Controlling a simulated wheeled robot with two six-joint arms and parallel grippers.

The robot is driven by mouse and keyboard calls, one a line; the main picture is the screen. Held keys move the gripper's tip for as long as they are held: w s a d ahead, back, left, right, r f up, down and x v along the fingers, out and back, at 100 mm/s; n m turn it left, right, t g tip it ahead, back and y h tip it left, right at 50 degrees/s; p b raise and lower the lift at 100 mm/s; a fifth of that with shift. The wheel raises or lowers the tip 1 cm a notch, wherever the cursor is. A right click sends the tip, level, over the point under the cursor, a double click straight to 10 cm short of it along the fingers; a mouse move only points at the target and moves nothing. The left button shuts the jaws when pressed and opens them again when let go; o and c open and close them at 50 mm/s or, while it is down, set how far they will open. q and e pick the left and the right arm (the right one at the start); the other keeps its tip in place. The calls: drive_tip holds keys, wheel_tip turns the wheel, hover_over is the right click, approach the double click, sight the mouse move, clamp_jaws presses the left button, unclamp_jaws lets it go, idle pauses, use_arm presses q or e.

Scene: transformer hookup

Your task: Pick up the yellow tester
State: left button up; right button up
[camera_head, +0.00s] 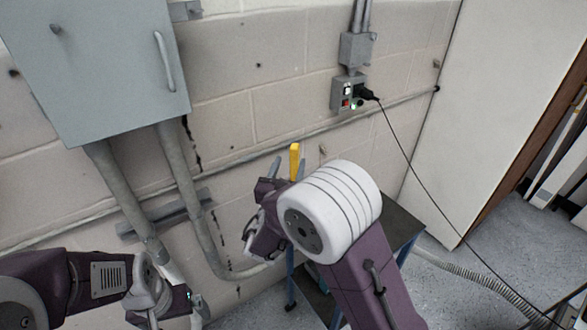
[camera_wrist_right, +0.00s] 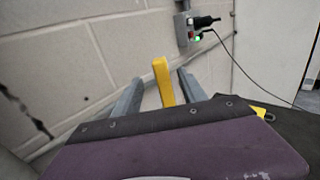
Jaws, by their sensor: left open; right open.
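The yellow tester (camera_head: 294,161) shows as a narrow upright yellow piece in the head view, and in the right wrist view (camera_wrist_right: 163,82). My right gripper (camera_head: 288,168) is open, with its grey fingers (camera_wrist_right: 158,92) on either side of the tester. Gaps show between the tester and both fingers in the wrist view. The tester's lower part is hidden behind my gripper body. My left gripper (camera_head: 198,306) is open, low at the left near the pipes, away from the tester, and only partly visible.
A dark-topped cart (camera_head: 403,222) stands beneath my right arm. A small yellow patch (camera_wrist_right: 260,110) shows at its edge in the wrist view. A grey cabinet (camera_head: 95,65) with pipes is on the wall. An outlet box (camera_head: 347,92) has a black plug, its cable hanging rightward.

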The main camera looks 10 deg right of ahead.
sight(294, 156)
drive_tip(key=shift+w+d, duration=0.15)
drive_tip(key=shift+w, duration=0.55)
drive_tip(key=x, duration=0.2)
drive_tip(key=p+x, duration=0.1)
drive_tip(key=x, duration=0.1)
drive_tip(key=shift+w+d, duration=0.2)
drive_tip(key=shift+d, duration=0.2)
drive_tip(key=shift+w+d+f, duration=0.1)
drive_tip(key=shift+w+f, duration=0.05)
drive_tip(key=shift+w, duration=0.2)
drive_tip(key=shift+s, duration=0.15)
clamp_jaws()
